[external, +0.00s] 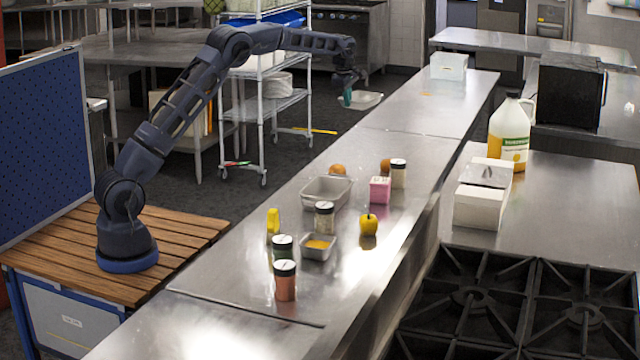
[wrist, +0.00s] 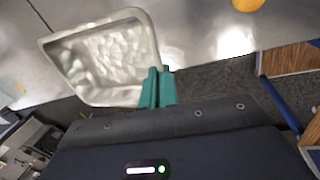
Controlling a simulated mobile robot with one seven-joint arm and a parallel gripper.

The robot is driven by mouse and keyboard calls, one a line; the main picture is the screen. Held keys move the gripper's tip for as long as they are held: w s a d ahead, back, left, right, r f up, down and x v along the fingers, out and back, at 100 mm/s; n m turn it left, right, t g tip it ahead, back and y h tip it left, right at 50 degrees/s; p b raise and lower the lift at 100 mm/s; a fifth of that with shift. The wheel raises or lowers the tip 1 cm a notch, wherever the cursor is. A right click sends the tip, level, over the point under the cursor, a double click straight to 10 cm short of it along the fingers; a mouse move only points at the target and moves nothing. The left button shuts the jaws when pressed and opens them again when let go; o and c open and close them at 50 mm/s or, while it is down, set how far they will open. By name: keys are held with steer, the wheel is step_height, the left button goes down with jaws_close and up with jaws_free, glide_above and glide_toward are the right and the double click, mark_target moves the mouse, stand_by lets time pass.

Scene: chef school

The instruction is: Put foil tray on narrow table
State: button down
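My gripper (external: 347,97) is shut on the rim of a shallow silver foil tray (external: 368,101). The tray hangs in the air, just left of the far part of the long, narrow steel table (external: 425,112). In the wrist view, the green fingertips (wrist: 157,87) are close together at the right corner of the tray (wrist: 105,60), which reaches out to the left. The tray looks empty, with a crinkled bottom. The steel tabletop also shows behind it in the wrist view (wrist: 200,30).
The near half of the table holds a metal pan (external: 326,192), a small tray (external: 318,247), several jars, a pink box (external: 380,190) and a yellow apple (external: 368,225). A white box (external: 449,66) stands at the far end. The stretch before it is mostly clear. A wire rack (external: 265,100) stands left.

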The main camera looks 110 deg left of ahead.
steer(key=w+d+m+t+h, duration=0.15)
steer(key=w+d+m, duration=0.65)
steer(key=w+d, duration=1.65)
steer(key=w+d+r+m, duration=0.1)
steer(key=w+d+m, duration=0.15)
steer(key=d, duration=0.95)
steer(key=w+d+m+h, duration=0.15)
steer(key=d+m, duration=0.25)
steer(key=d, duration=0.8)
steer(key=w+d+r+m, duration=0.1)
steer(key=w+d+m, duration=0.2)
steer(key=d, duration=1)
steer(key=s+d+m+h, duration=0.1)
steer(key=s+d+m, duration=0.25)
steer(key=d, duration=1.25)
steer(key=s+d+m+h, duration=0.1)
steer(key=s+d+m, duration=0.25)
steer(key=d, duration=1.15)
steer(key=s+d+f+m+g, duration=0.2)
steer(key=s+d+m, duration=0.8)
steer(key=s+d, duration=1.1)
steer(key=shift+n, duration=0.25)
steer(key=x, duration=0.6)
steer(key=w+a+x, duration=0.1)
steer(key=x, duration=0.6)
steer(key=w+a+x, duration=0.1)
steer(key=x, duration=0.5)
steer(key=shift+f, duration=0.6)
